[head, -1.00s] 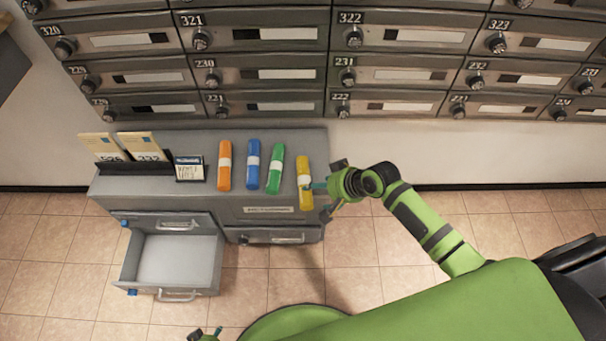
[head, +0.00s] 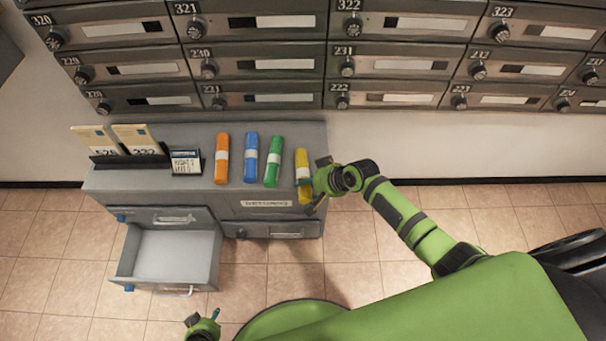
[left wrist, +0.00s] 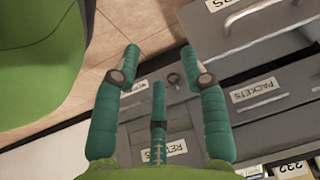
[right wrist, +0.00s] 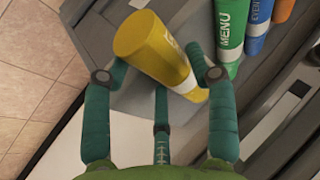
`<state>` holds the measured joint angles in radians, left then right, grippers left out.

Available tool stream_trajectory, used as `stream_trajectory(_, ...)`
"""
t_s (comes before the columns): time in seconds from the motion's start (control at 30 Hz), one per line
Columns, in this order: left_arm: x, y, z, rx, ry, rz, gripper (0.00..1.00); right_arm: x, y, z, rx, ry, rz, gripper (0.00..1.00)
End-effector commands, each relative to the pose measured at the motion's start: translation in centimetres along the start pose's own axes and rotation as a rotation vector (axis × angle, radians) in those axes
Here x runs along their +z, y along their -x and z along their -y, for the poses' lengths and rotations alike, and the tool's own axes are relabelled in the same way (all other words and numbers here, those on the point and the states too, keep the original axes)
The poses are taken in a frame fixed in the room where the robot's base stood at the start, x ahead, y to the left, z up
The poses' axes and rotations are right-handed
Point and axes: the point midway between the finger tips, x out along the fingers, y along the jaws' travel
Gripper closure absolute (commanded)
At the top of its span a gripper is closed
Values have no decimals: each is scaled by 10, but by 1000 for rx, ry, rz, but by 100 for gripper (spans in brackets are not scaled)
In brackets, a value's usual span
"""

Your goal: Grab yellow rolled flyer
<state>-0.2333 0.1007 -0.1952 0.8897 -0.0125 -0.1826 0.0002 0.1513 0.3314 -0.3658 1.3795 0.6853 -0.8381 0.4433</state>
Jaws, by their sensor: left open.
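The yellow rolled flyer (head: 302,163) lies at the right end of the row on top of the grey cabinet, with a pale band around it. My right gripper (head: 310,193) is at its near right side in the head view. In the right wrist view the yellow flyer (right wrist: 160,52) lies slantwise between the spread fingers of my right gripper (right wrist: 157,65). The right-hand finger is close against it; I cannot tell whether it touches. My left gripper (left wrist: 161,55) is open and empty, with the cabinet front beyond it.
Green (head: 273,162), blue (head: 250,158) and orange (head: 222,158) rolled flyers lie left of the yellow one. A card holder (head: 130,160) stands at the cabinet's left. An open drawer (head: 172,257) juts out below. Mailboxes (head: 390,60) line the wall behind.

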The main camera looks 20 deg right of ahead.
Motion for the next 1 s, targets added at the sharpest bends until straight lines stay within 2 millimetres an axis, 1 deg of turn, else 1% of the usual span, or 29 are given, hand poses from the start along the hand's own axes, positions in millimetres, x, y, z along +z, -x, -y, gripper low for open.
stream_trajectory(0.03, 0, 0, 0, 0, 0, 0, 56, 0, 0, 0, 0, 0, 0, 77)
stream_trajectory(0.07, 0, 0, 0, 0, 0, 0, 56, 0, 0, 0, 1, 0, 0, 86)
stream_trajectory(0.43, 0, 0, 0, 0, 0, 1, 56, 0, 1, 0, 2, 0, 1, 87)
stream_trajectory(0.57, -1, 3, 0, 0, 0, -8, 56, -2, 6, 3, 1, 0, 1, 87)
stream_trajectory(0.7, -2, 4, 3, -1, -7, -27, 56, -8, 19, 11, 0, 2, -2, 87)
stream_trajectory(0.8, 11, 12, 0, 3, -4, 7, 56, -16, 35, 22, -1, 3, -3, 87)
stream_trajectory(0.83, 16, 13, -1, 4, -3, 16, 56, -18, 40, 20, 3, 2, -3, 87)
stream_trajectory(0.87, 17, 12, -1, 4, -3, 18, 56, -23, 43, 13, 5, 1, -4, 87)
stream_trajectory(1.0, 21, 13, -1, 4, -2, 29, 56, -44, 68, -4, 5, 2, -4, 87)
